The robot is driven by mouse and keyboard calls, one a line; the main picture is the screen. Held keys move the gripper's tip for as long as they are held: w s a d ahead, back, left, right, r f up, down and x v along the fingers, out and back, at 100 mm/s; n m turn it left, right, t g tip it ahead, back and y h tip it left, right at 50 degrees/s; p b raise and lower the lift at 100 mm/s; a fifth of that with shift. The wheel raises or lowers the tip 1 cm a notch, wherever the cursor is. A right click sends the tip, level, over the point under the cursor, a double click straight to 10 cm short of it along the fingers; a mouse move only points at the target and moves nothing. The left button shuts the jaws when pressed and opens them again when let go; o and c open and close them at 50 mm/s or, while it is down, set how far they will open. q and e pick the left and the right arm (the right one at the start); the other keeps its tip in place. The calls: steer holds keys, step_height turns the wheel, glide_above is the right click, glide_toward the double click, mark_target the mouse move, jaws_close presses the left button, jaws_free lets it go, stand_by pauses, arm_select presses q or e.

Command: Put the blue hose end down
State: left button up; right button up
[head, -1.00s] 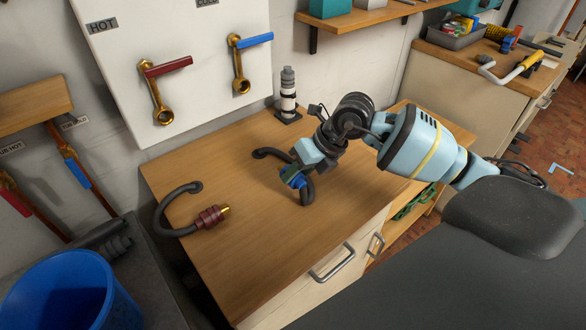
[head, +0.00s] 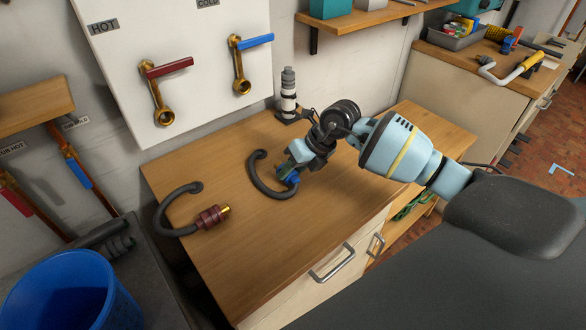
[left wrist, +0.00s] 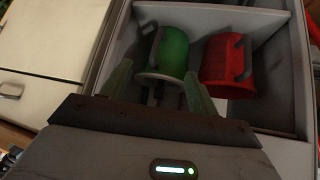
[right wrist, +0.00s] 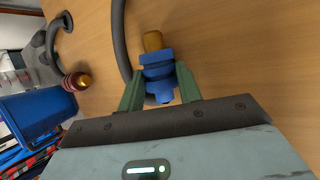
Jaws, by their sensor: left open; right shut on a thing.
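The blue hose end (head: 290,177) is at the end of a dark curved hose (head: 256,178) on the wooden counter (head: 230,235). My right gripper (head: 290,172) is shut on it. In the right wrist view the blue hose end (right wrist: 158,72), with its brass tip, sits between the green fingers of my right gripper (right wrist: 160,88), low over or at the wood; I cannot tell if it touches. My left gripper (left wrist: 165,85) is open, out of the head view. In the left wrist view it is over a bin with a green mug-like object (left wrist: 170,50) and a red one (left wrist: 228,65).
The red hose end (head: 211,216) lies at the counter's left. A grey bottle-like post (head: 288,95) stands at the back. Hot and cold valves with red (head: 168,67) and blue (head: 255,41) levers are on the wall panel. A blue bucket (head: 65,295) is lower left. The counter's front middle is clear.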

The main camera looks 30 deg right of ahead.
steer(key=o, duration=0.7)
steer(key=shift+f, duration=0.1)
steer(key=shift+r, duration=0.25)
steer(key=v, duration=1.1)
steer(key=shift+s+d+r, duration=0.1)
steer(key=shift+d+r, duration=0.1)
steer(key=shift+r, duration=0.15)
